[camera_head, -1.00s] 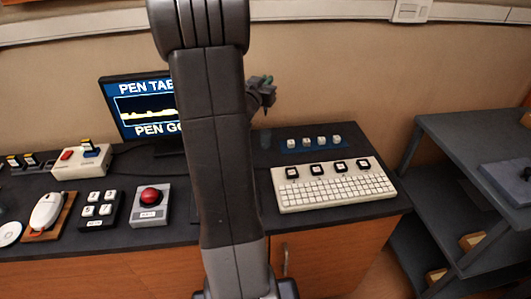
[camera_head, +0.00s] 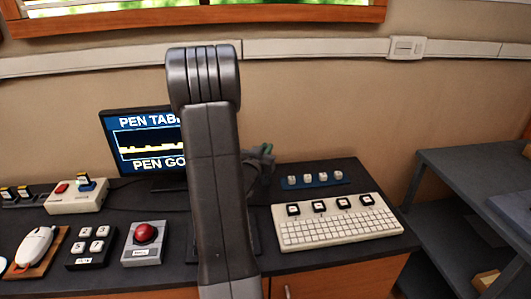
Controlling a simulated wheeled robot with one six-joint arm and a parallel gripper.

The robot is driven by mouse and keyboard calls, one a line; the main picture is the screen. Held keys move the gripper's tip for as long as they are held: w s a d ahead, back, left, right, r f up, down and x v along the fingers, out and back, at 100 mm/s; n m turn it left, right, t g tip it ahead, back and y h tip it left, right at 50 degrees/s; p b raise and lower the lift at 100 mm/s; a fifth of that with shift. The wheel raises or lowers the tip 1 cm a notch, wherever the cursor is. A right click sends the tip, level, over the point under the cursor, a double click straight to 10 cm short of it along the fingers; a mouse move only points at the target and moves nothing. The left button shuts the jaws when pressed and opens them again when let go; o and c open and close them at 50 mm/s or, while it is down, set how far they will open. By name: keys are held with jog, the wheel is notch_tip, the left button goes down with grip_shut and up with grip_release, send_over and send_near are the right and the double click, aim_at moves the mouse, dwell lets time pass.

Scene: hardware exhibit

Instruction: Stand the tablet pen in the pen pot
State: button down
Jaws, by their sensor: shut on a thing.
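My gripper (camera_head: 261,164) is at the back of the desk, just right of my arm and partly hidden by it. It is shut on the tablet pen, of which little can be made out; a small greenish bit (camera_head: 267,149) shows at the top of the jaws. The pen pot cannot be made out now; the spot where a small dark cup stood in the earlier view is behind or below my gripper. I cannot tell whether the pen's lower end is inside the pot.
A white keyboard (camera_head: 338,229) and a blue strip with white keys (camera_head: 314,180) lie to the right. The monitor (camera_head: 140,140), a red button box (camera_head: 143,243), a keypad (camera_head: 90,246) and a mouse (camera_head: 37,243) are left. A grey shelf (camera_head: 470,185) stands far right.

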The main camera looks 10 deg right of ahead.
jog(key=shift+f, duration=0.3)
jog(key=shift+f, duration=0.2)
jog(key=c, duration=1.5)
grip_release()
jog(key=shift+r, duration=0.1)
jog(key=shift+r, duration=0.1)
jog(key=b+v, duration=0.1)
jog(key=v, duration=1.1)
